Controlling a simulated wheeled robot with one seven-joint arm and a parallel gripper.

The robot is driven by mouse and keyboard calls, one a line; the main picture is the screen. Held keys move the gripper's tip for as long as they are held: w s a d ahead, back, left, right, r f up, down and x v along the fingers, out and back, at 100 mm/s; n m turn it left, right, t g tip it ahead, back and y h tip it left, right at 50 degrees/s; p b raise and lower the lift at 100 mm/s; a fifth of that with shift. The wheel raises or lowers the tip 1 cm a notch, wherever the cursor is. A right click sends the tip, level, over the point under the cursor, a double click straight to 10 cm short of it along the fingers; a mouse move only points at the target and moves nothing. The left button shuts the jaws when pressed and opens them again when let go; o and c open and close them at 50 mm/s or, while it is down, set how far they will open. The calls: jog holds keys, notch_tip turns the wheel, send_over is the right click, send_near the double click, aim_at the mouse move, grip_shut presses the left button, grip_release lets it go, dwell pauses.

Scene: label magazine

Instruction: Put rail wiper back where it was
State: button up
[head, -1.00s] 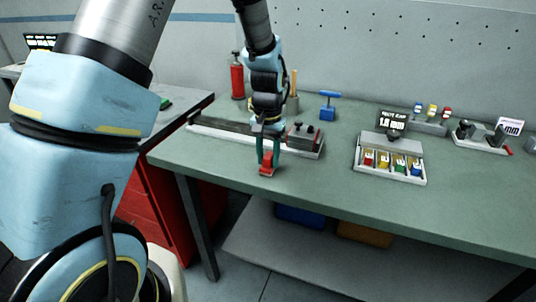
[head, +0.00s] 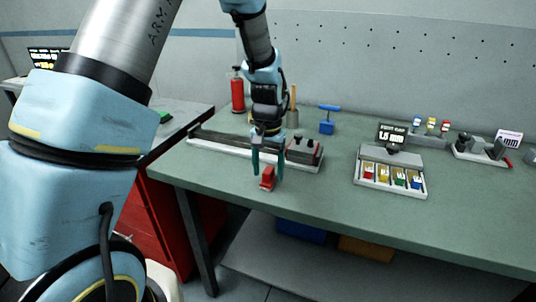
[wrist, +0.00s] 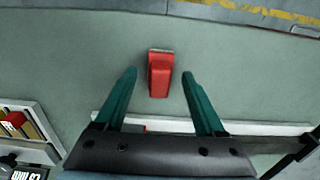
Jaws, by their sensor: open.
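A small red block with a grey strip along one edge, which I take for the rail wiper (head: 268,178), sits on the green bench near its front edge. It also shows in the wrist view (wrist: 160,75), centred between my fingers. My gripper (head: 267,170) is open, with its two teal fingers pointing down on either side of the block. In the wrist view, clear gaps separate the block from both fingers of the gripper (wrist: 159,75). The long dark rail (head: 235,143) in its pale base lies just behind.
A tray of coloured pieces (head: 391,188) stands to the right, below a small display (head: 391,134). Bench between rail and tray is clear.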

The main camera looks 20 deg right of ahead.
aim_at(268, 170)
notch_tip(268, 170, up, 12)
jog(key=f+b, duration=0.1)
jog(key=b, duration=0.1)
jog(key=s+a+f+n, duration=0.1)
jog(key=s+a+n, duration=0.1)
jog(key=a, duration=1.3)
jog(key=s+a+f+n+t, duration=0.1)
jog(key=a+n, duration=0.4)
jog(key=a, duration=1)
jog(key=shift+s+f+t, duration=0.3)
jog(key=shift+s+f, duration=0.1)
jog(key=shift+f, duration=0.3)
